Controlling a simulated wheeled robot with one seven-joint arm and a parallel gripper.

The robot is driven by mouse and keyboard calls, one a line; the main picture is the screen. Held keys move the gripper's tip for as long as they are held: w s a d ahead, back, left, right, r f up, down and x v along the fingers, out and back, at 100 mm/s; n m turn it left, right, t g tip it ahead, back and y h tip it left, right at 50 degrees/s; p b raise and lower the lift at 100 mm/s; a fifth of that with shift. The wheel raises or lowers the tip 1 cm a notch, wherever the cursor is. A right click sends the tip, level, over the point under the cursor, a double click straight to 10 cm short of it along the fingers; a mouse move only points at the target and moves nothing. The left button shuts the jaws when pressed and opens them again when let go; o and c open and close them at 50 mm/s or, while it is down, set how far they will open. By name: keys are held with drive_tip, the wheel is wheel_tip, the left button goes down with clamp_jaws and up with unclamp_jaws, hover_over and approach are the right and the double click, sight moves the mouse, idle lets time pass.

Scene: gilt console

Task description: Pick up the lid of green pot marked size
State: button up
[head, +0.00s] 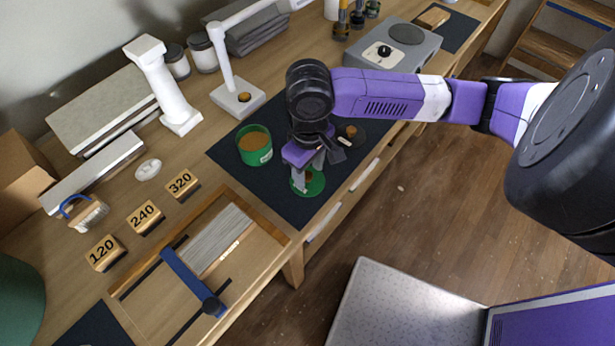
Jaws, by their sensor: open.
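The green pot (255,146) stands open on the dark mat, with brown contents and a small white label on its side. A green lid (313,187) with a brown knob lies on the mat to the right of and nearer than the pot. My gripper (308,178) is open and points down over the lid, with its fingers around or just above the knob. The fingers hide part of the lid, and I cannot tell whether they touch it. A dark round lid (352,133) with a brown knob lies just behind my gripper.
The dark mat (300,212) has free room in front of the pot. Wooden blocks marked 120 (105,253), 240 (145,217) and 320 (182,184) stand at left. A wooden tray (273,229) lies in front. A white lamp (238,98) and a grey box (392,45) stand behind.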

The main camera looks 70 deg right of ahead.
drive_tip(key=shift+f, duration=0.5)
clamp_jaws()
drive_tip(key=shift+r, duration=0.15)
